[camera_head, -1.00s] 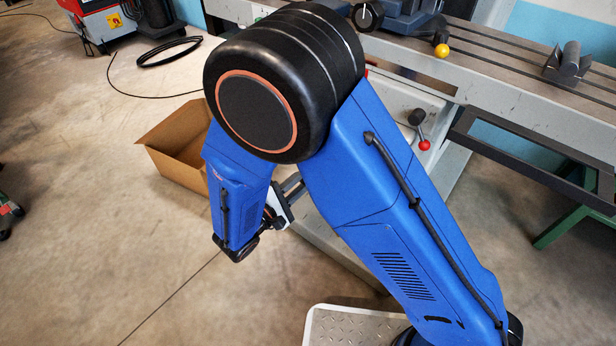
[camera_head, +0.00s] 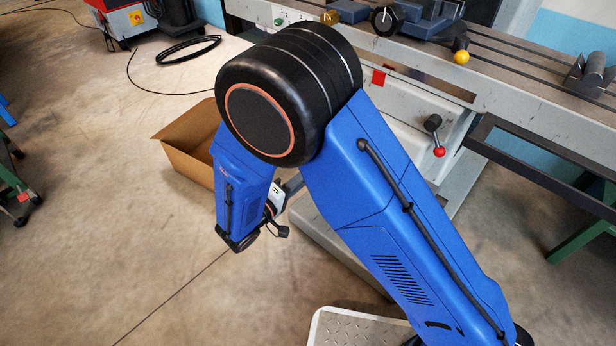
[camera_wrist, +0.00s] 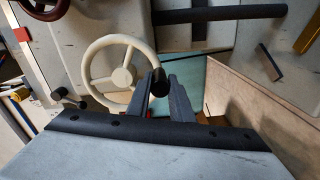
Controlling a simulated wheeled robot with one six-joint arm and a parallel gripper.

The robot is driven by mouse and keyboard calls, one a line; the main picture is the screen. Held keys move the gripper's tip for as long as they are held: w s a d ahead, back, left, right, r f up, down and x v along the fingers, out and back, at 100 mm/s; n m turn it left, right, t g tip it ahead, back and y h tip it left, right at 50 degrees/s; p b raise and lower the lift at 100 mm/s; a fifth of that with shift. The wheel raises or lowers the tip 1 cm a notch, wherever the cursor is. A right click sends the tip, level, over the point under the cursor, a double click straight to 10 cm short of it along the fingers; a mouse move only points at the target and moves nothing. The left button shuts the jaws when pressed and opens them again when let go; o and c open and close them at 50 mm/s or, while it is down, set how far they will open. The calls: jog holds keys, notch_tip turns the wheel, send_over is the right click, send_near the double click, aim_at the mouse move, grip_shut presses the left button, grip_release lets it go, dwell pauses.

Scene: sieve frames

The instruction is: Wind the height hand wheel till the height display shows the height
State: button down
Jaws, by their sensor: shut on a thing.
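A cream hand wheel (camera_wrist: 122,76) with spokes shows in the wrist view, left of the middle. A short black handle (camera_wrist: 160,82) stands at its right rim, pointing toward the camera. My gripper (camera_wrist: 163,90) is shut on this handle, with its grey fingers reaching up from below. In the head view my own arm hides the wheel and most of the gripper. I cannot make out the height display or any reading in either view.
A dark red wheel (camera_wrist: 42,8) is at the wrist view's upper left. In the head view, a lever with a red knob (camera_head: 439,152) sits on the machine front below the slotted table (camera_head: 520,100). An open cardboard box (camera_head: 186,158) stands on the floor at left.

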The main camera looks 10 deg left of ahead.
jog(key=shift+f, duration=0.35)
jog(key=c, duration=1.7)
grip_release()
jog(key=shift+a, duration=0.1)
jog(key=shift+c, duration=0.2)
jog(key=shift+o, duration=0.8)
jog(key=shift+r, duration=0.1)
jog(key=v, duration=1.7)
jog(key=shift+s+a, duration=0.15)
jog(key=shift+a, duration=0.1)
